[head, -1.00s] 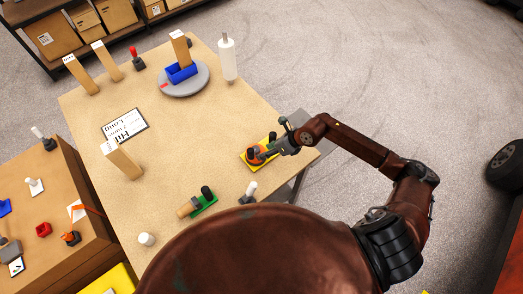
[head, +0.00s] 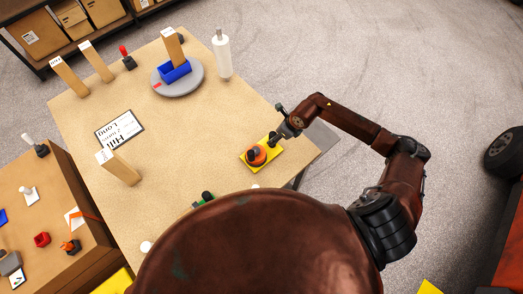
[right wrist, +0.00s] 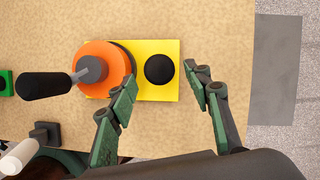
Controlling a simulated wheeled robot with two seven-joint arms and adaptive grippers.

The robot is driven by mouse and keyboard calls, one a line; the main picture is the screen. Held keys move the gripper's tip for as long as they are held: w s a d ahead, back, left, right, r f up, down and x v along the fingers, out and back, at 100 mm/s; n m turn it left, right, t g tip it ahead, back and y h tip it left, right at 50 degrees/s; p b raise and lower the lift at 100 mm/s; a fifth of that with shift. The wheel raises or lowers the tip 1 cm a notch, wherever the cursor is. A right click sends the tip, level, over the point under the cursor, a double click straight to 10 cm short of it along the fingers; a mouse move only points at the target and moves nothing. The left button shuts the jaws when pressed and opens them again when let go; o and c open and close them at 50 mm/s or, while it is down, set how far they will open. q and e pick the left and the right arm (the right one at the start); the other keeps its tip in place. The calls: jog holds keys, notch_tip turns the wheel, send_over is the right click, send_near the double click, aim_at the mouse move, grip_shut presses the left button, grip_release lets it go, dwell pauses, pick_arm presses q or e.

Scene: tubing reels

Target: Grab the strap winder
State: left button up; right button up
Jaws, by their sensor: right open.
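The strap winder appears to be the orange and black reel (head: 257,156) on a yellow plate (head: 263,164), near the table's right edge. In the right wrist view, the orange reel (right wrist: 98,65) has a grey hub with a black crank handle (right wrist: 46,86) reaching left. A round black knob (right wrist: 159,69) stands on the yellow plate's right part. My right gripper (right wrist: 160,78) is open, its fingers apart, with the knob between the fingertips in the picture. I cannot tell its height above the knob. In the head view, my right gripper (head: 278,136) is at the plate's far right corner. My left gripper is out of view.
A green-based item (head: 206,197) is partly hidden by my body. A grey turntable (head: 178,80) with a blue holder, a white roll (head: 221,55) and a sign (head: 119,130) are on the table (head: 190,140). The table between them is mostly clear.

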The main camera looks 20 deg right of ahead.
aim_at(262, 149)
jog(key=p+x, duration=0.1)
jog(key=x, duration=0.3)
jog(key=shift+w+f, duration=0.25)
jog(key=shift+f, duration=0.35)
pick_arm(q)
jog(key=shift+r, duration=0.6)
pick_arm(e)
grip_shut()
jog(key=shift+w, duration=0.1)
